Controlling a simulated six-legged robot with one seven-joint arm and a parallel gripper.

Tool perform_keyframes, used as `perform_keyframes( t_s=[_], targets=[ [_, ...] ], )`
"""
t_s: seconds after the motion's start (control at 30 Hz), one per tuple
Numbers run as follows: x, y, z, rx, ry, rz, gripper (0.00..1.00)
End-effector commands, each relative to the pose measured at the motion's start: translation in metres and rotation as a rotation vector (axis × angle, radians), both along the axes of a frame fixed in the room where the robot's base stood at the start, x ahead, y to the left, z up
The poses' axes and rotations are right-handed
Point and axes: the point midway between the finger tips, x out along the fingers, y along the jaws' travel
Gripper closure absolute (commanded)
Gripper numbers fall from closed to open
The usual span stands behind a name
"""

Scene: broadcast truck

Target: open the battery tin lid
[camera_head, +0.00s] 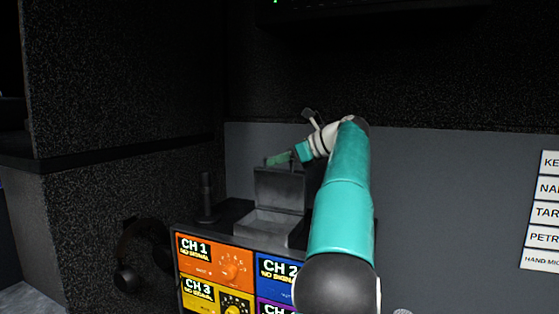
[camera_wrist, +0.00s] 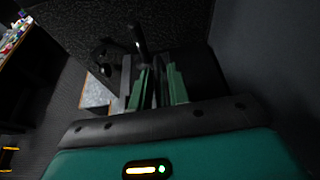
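The grey battery tin (camera_head: 268,228) stands behind the coloured monitor panel in the head view. Its lid (camera_head: 279,187) stands raised, roughly upright at the back of the tin, and the tin's inside shows in front of it. My gripper (camera_head: 278,159) is at the lid's top edge, with its green fingers pointing left. In the wrist view my gripper (camera_wrist: 158,88) shows two green fingers with a narrow gap between them and dark grey surfaces close by. I cannot tell whether a finger touches the lid.
The monitor panel (camera_head: 228,268) with bright channel tiles stands in front of the tin. A dark upright cylinder (camera_head: 206,197) stands left of the tin, and headphones (camera_head: 143,258) hang lower left. A grey wall panel (camera_head: 440,200) is close behind; labels (camera_head: 541,212) are at right.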

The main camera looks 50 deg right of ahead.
Motion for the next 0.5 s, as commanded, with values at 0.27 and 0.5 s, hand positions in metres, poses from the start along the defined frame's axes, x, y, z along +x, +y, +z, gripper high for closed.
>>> perform_keyframes(
  t_s=[0.27, 0.5],
  targets=[
    [-0.03, -0.009, 0.013, -0.001, -0.002, -0.005, 0.82],
    [-0.078, -0.022, 0.033, -0.003, 0.0, -0.004, 0.82]
  ],
)
